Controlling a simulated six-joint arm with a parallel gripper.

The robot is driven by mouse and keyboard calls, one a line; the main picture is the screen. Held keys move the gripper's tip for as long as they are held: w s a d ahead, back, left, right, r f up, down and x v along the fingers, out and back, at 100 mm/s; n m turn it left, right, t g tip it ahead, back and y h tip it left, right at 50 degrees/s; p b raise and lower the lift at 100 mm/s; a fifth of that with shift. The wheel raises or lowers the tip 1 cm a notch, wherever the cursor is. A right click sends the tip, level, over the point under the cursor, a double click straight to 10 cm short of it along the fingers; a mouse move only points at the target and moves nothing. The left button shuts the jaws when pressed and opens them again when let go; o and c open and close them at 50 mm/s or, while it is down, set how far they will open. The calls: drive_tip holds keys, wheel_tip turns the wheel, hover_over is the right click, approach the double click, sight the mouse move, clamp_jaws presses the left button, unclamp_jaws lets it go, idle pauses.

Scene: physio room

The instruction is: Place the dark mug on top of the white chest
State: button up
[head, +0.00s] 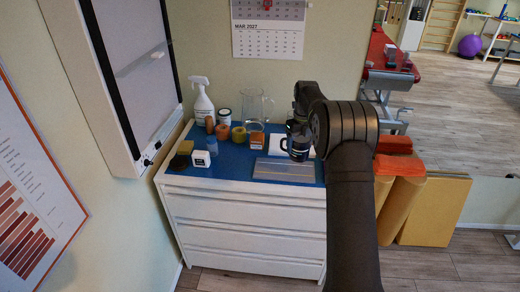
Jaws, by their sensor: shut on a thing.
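The white chest (250,229) is a drawer unit with a blue top, standing against the wall in the head view. The dark mug (298,152) is at the right part of the chest top, its handle toward the left. My gripper (298,131) is shut on the mug from above. The arm comes in from the right and covers part of the gripper and the chest's right side. I cannot tell whether the mug touches the surface below it.
A spray bottle (203,103), a glass jug (254,105), rolls of tape and a small white box (200,159) stand further left. A wall cabinet (125,80) hangs at left.

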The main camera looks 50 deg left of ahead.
drive_tip(key=s+a, duration=0.8)
drive_tip(key=s, duration=0.2)
drive_tip(key=shift+s+a+f, duration=1.2)
drive_tip(key=shift+a+f, duration=0.25)
drive_tip(key=shift+f, duration=0.25)
drive_tip(key=shift+s+a+f, duration=1.2)
drive_tip(key=shift+a+f, duration=0.3)
drive_tip(key=shift+f, duration=0.25)
drive_tip(key=shift+s+a+f, duration=1.2)
drive_tip(key=shift+a+f, duration=0.25)
drive_tip(key=shift+f, duration=0.25)
drive_tip(key=shift+f, duration=0.15)
drive_tip(key=o, duration=1.3)
wheel_tip(320, 180, up, 12)
drive_tip(key=shift+w, duration=0.15)
